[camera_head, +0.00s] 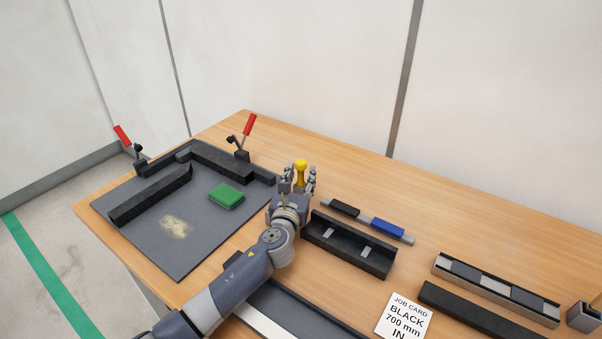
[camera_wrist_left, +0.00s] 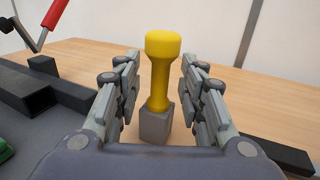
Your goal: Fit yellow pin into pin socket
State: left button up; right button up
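In the left wrist view the yellow pin (camera_wrist_left: 160,75) has a wide round head and a narrower shaft. Its lower end meets a small grey block (camera_wrist_left: 156,127), which looks like a socket; how deep the pin sits in it is hidden. My left gripper (camera_head: 299,183) is open, and its fingers (camera_wrist_left: 163,92) stand on either side of the pin with gaps to both sides. My right gripper is not in view.
A dark mat (camera_head: 160,245) with black fence bars, red-handled clamps and a green pad (camera_head: 226,196) lies left. A black tray (camera_head: 350,245), blue block (camera_head: 388,228) and job card (camera_head: 402,316) lie right. Bare table lies behind the pin.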

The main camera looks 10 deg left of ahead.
pick_arm(q)
jog(key=shift+w, duration=0.45)
grip_shut()
jog(key=shift+s, duration=0.1)
